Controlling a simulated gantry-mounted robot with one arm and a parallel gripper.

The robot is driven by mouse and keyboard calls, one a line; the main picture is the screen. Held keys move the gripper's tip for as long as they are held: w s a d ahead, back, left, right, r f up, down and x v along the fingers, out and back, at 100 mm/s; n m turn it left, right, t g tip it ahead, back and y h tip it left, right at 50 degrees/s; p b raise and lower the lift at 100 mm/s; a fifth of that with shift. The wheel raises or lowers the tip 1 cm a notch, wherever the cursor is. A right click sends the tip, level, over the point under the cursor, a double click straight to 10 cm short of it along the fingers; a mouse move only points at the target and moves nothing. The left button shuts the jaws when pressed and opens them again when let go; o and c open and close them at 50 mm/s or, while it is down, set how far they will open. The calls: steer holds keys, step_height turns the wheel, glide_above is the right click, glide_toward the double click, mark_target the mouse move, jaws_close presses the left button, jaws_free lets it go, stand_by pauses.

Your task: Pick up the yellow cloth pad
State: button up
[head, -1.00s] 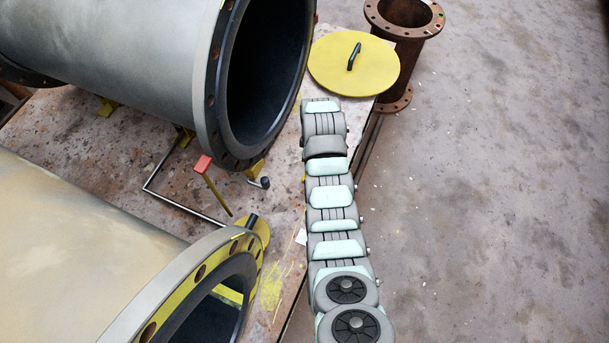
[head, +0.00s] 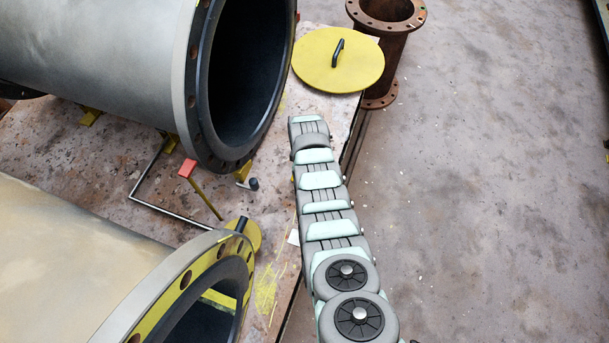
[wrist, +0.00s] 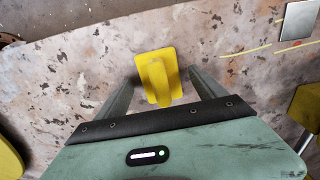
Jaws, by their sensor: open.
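The yellow cloth pad (wrist: 171,87) lies on the stained, speckled surface in the wrist view. It is a rounded rectangle with a raised yellow strip along its middle. My gripper (wrist: 160,76) is open and empty. Its two grey fingers reach toward the pad, one on each side, with gaps between them and the pad. I cannot tell how high the fingers are above the surface. In the head view my arm covers the place below it, and I cannot make out the pad or the fingers there.
Two big lined pipes, one grey (head: 110,60) and one beige (head: 60,240), lie to the left. A round yellow lid (head: 312,62) with a dark handle sits beyond my arm, beside a rusty flanged pipe (head: 390,50). A red-tipped yellow tool (head: 205,195) lies between the pipes.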

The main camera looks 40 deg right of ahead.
steer(key=shift+f, duration=0.25)
steer(key=shift+c, duration=0.3)
steer(key=c, duration=1.4)
